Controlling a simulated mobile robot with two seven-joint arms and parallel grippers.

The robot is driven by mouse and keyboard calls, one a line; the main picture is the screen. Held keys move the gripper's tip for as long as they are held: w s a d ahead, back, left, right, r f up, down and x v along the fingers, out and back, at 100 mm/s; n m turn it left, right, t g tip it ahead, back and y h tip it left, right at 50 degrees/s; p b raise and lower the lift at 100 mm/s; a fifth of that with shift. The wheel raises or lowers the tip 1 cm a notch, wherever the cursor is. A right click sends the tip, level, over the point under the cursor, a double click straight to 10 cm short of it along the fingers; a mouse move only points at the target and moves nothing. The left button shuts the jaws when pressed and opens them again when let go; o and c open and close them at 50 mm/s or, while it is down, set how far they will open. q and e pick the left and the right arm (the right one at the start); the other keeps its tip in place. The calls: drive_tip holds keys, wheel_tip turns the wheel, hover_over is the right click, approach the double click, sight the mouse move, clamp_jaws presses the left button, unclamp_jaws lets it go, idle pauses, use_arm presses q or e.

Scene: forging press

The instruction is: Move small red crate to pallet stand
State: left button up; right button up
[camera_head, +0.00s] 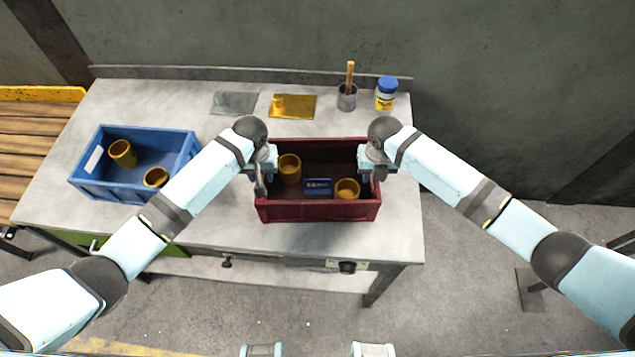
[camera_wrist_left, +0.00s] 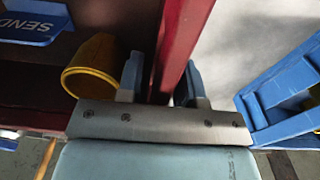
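The small red crate (camera_head: 318,212) sits on the workbench, holding two yellow-brown cups (camera_head: 289,169) (camera_head: 347,188) and a blue labelled card (camera_head: 317,186). My left gripper (camera_head: 262,180) is at the crate's left wall. In the left wrist view its fingers (camera_wrist_left: 165,85) straddle the red wall (camera_wrist_left: 181,40), which fills the gap between them; one cup (camera_wrist_left: 88,68) is beside the inner finger. My right gripper (camera_head: 374,172) is at the right wall; its fingers are too small and hidden to judge. A wooden slatted pallet stand (camera_head: 30,140) is at the far left.
A blue crate (camera_head: 127,194) with two cups stands on the bench (camera_head: 230,232) left of the red crate. Behind are a grey plate (camera_head: 234,103), a yellow plate (camera_head: 293,106), a metal cup with a wooden handle (camera_head: 347,98) and a blue-capped jar (camera_head: 385,95).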

use_arm(q)
clamp_jaws()
use_arm(e)
clamp_jaws()
use_arm(q)
drive_tip(key=shift+r, duration=0.2)
use_arm(e)
drive_tip(key=shift+r, duration=0.2)
